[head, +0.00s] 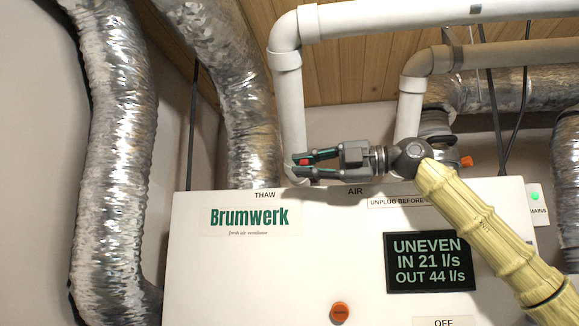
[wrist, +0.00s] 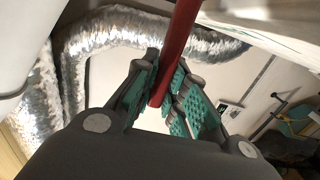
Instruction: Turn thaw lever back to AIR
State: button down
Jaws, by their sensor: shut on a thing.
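The thaw lever (wrist: 182,45) is a red bar in the wrist view, running up from between my fingers to the top edge. In the head view only a small red piece of it (head: 304,162) shows at the fingertips. My gripper (head: 301,164) is shut on the lever just above the top edge of the white Brumwerk unit (head: 340,255). In the wrist view the green finger pads of my gripper (wrist: 158,95) lie on both sides of the bar. The gripper is between the THAW label (head: 265,196) and the AIR label (head: 355,191). The lever's base is hidden.
A white pipe (head: 290,110) drops right behind my fingers. Silver ducts (head: 115,150) rise at the left. A display (head: 430,262) reads UNEVEN, IN 21 l/s, OUT 44 l/s. An orange knob (head: 339,312) is low on the front.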

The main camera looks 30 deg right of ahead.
jog(key=shift+s+d+y, duration=0.2)
jog(key=shift+d+y, duration=0.05)
jog(key=shift+y, duration=0.05)
dwell(0.4)
jog(key=c, duration=1.7)
grip_release()
jog(key=v, duration=1.2)
jog(key=shift+d+r, duration=0.1)
jog(key=shift+d, duration=0.25)
jog(key=shift+w, duration=0.1)
